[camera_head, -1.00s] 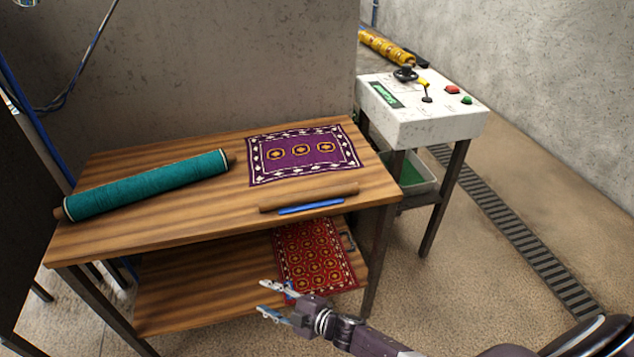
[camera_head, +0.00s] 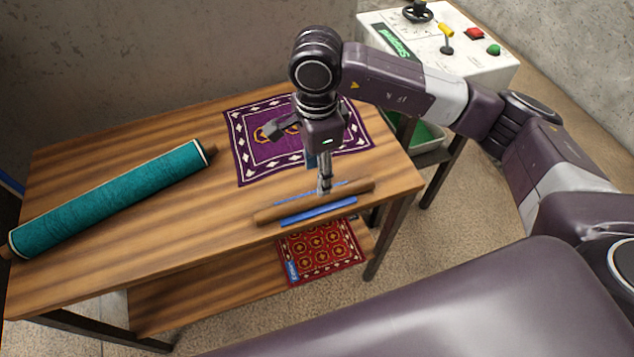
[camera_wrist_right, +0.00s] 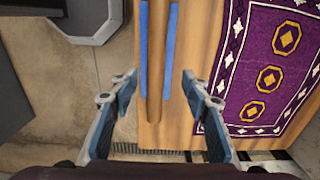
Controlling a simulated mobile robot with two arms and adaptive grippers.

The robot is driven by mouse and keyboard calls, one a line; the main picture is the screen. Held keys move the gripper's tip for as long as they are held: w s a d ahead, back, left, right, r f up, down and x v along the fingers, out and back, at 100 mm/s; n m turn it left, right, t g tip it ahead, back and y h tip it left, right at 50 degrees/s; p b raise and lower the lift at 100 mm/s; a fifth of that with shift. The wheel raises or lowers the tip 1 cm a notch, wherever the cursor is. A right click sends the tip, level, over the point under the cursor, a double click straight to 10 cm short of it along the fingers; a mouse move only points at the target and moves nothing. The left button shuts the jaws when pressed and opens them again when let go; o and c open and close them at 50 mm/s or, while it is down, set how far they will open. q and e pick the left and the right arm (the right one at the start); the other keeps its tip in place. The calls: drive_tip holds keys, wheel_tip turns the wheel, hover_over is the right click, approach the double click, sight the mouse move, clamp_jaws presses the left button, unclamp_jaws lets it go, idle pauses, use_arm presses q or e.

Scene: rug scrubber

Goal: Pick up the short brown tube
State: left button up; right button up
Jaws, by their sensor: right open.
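The short brown tube (camera_head: 284,213) lies near the front edge of the wooden table (camera_head: 130,240), between two blue strips (camera_head: 318,211). My right gripper (camera_head: 324,188) points down over it. In the right wrist view, the tube (camera_wrist_right: 155,70) runs up the picture between the two spread fingers of my right gripper (camera_wrist_right: 157,88). Gaps show on both sides, so the fingers hold nothing. How far the fingertips are above the table is hard to tell. My left gripper is not in view.
A purple rug (camera_head: 245,150) lies behind the tube, partly hidden by my right arm. A long teal roll (camera_head: 110,205) lies at the left. A red rug (camera_head: 325,255) is on the lower shelf. A white control box (camera_head: 470,65) stands back right.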

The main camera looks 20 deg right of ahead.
sight(316, 196)
drive_tip(key=f, duration=0.1)
drive_tip(key=s+f+p, duration=0.1)
drive_tip(key=shift+a+f, duration=0.15)
drive_tip(key=shift+f, duration=0.2)
wheel_tip(316, 196, down, 4)
drive_tip(key=shift+w+a+f+p, duration=0.15)
drive_tip(key=shift+p, duration=0.5)
drive_tip(key=shift+f, duration=0.1)
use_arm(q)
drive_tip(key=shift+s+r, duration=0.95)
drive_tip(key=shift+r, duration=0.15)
use_arm(e)
clamp_jaws()
